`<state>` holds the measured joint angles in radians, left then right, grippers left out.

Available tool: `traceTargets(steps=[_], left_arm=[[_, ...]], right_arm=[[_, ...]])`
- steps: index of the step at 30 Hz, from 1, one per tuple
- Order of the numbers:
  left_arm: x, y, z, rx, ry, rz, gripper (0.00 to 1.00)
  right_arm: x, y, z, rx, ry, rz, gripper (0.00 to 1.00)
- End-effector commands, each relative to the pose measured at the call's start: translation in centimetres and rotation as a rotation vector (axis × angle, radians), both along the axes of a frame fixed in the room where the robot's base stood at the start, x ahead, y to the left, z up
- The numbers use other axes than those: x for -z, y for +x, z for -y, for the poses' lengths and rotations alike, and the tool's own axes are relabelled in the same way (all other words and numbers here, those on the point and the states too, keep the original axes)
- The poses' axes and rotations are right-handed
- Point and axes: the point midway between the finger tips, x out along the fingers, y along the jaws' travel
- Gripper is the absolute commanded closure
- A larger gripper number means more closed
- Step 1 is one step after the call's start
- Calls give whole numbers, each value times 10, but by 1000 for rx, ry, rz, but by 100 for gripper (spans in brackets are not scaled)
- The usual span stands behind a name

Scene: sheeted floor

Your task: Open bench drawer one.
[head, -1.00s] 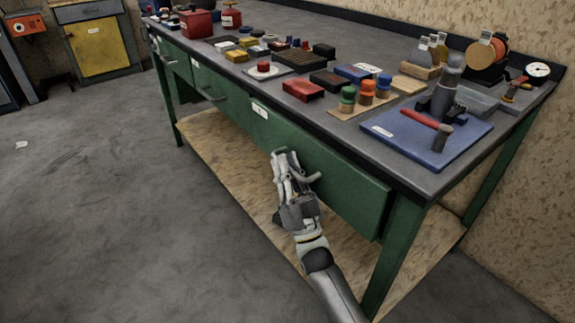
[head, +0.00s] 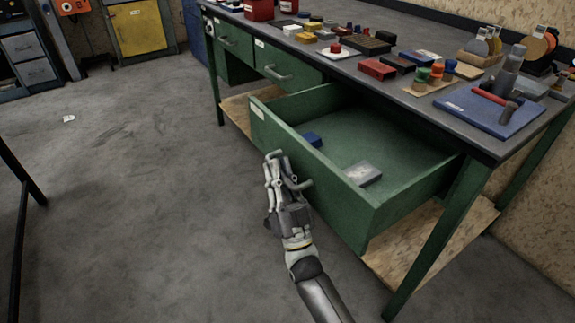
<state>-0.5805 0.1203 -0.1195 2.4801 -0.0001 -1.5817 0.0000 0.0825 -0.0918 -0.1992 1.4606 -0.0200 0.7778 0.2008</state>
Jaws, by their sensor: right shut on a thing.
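The nearest green bench drawer (head: 325,195) is pulled far out from under the bench top. Its small front label (head: 257,109) is too small to read. A blue block (head: 312,140) and a light grey flat item (head: 362,174) lie inside it. My right gripper (head: 281,169) is at the drawer front, shut on the drawer handle (head: 303,184); the fingers partly hide the handle. My left gripper is not in view.
Two other drawers, the middle one (head: 287,74) and the far one (head: 232,42), are shut. The bench top (head: 430,107) holds tools, small boxes and coloured jars. The floor (head: 140,190) left of the drawer is clear. A dark frame (head: 18,220) stands at the left edge.

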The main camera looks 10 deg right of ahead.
Motion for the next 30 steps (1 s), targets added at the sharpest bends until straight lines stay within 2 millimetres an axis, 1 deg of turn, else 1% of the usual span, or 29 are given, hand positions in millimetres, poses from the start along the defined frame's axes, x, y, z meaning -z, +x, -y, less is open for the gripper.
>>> traceTargets(steps=[3,9,22,23,27,30], left_arm=[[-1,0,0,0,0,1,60],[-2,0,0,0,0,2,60],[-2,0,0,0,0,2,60],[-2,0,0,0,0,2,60],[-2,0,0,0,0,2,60],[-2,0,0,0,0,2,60]], right_arm=[[1,-4,-11,-1,0,-3,100],[1,-7,-20,0,0,-1,100],[1,-8,-22,1,-1,0,100],[1,-8,-22,1,-1,0,85],[1,-8,-22,1,-1,0,67],[0,-8,-22,1,-1,0,66]])
